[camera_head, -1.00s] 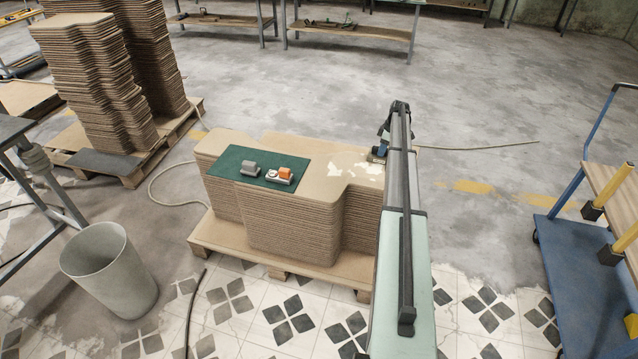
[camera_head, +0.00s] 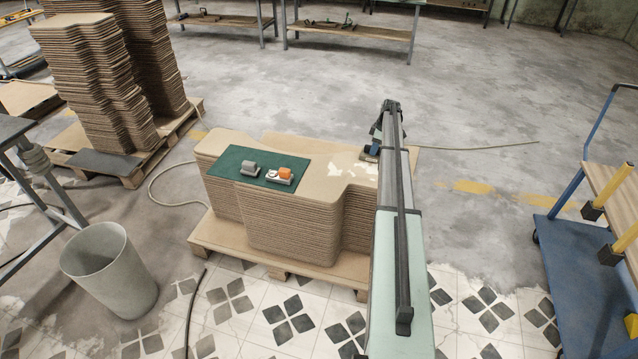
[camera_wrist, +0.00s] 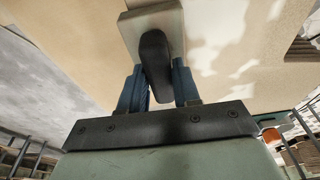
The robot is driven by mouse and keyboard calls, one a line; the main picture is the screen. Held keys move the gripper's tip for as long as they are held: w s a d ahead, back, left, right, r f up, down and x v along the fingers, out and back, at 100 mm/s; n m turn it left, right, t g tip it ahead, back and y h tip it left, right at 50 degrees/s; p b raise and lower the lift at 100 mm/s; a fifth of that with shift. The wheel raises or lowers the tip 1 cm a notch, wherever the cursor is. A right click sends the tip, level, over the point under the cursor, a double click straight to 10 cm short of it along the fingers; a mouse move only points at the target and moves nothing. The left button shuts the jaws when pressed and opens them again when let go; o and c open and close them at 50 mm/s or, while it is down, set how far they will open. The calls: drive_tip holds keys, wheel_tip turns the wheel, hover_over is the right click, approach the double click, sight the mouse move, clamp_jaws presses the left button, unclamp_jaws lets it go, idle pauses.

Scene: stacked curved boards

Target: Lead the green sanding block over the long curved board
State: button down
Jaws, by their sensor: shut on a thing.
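My gripper (camera_wrist: 160,88) is shut on the dark handle of a sanding block (camera_wrist: 131,32), whose base looks pale grey-green in the wrist view. In the head view my gripper (camera_head: 372,148) is at the right part of the long curved board (camera_head: 330,186), the top of a brown stack. The block is low over the board there; whether it touches is hard to tell. Pale, irregular patches mark the board just left of my gripper. My arm covers part of the board's right end.
A green mat (camera_head: 228,168) lies on the board's left part. The stack stands on a pallet (camera_head: 222,238). A bin (camera_head: 108,268) and a blue trolley (camera_head: 572,265) flank it.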

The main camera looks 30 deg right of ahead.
sight(362, 151)
drive_tip(key=shift+w+a+f, duration=0.1)
drive_tip(key=shift+w+a, duration=0.6)
drive_tip(key=shift+w+a+r, duration=0.2)
drive_tip(key=shift+w+a, duration=0.85)
drive_tip(key=shift+w, duration=0.1)
drive_tip(key=shift+w+a+f, duration=0.15)
drive_tip(key=shift+w+a, duration=1)
drive_tip(key=shift+r, duration=0.2)
drive_tip(key=shift+r, duration=0.55)
